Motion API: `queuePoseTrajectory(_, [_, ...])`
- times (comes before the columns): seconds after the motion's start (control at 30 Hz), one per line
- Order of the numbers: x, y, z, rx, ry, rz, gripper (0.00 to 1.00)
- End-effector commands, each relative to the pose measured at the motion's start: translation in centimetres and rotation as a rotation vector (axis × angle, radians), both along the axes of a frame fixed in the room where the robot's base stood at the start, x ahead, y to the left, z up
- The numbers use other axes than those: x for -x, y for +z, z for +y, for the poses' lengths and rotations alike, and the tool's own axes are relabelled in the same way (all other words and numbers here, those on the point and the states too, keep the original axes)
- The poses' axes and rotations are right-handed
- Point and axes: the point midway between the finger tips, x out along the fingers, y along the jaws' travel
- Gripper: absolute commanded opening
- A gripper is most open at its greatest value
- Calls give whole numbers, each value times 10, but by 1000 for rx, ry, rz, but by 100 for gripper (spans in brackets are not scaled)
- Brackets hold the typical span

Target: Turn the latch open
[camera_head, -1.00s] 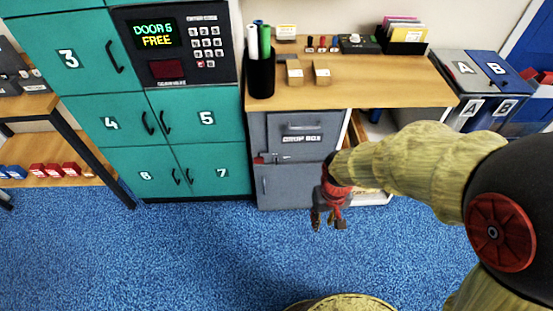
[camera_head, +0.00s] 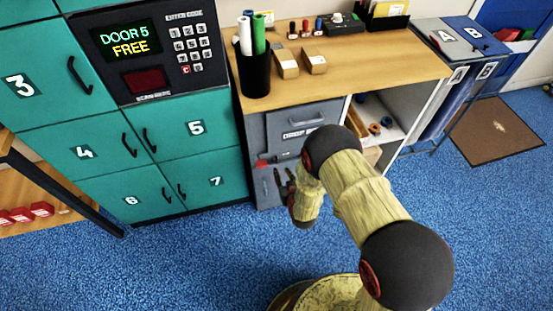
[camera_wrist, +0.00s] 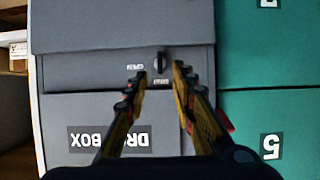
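The latch is a small black knob (camera_wrist: 159,62) on the grey drop box (camera_wrist: 65,110), seen upside down in the wrist view. Its grip stands upright in the picture, in line with a label just below it; a label that looks like OPEN is to its left. My gripper (camera_wrist: 158,71) is open, with one finger on each side of the knob in that picture. Contact cannot be told. In the head view my gripper (camera_head: 284,178) is in front of the lower part of the drop box (camera_head: 288,120), and the knob is not clearly visible.
A red piece (camera_head: 262,163) sits at the drop box's left edge. Teal lockers (camera_head: 205,150) stand directly left. An open shelf (camera_head: 392,108) is on the right. Blue carpet is free in front.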

Motion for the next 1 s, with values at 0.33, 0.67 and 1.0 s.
queuePoseTrajectory(0.33, [-28, 4, 8, -18, -1, -63, 26])
queuePoseTrajectory(0.67, [-68, -13, 19, -17, 0, -60, 26])
queuePoseTrajectory(1.0, [-76, -14, 21, -17, -1, -60, 26])
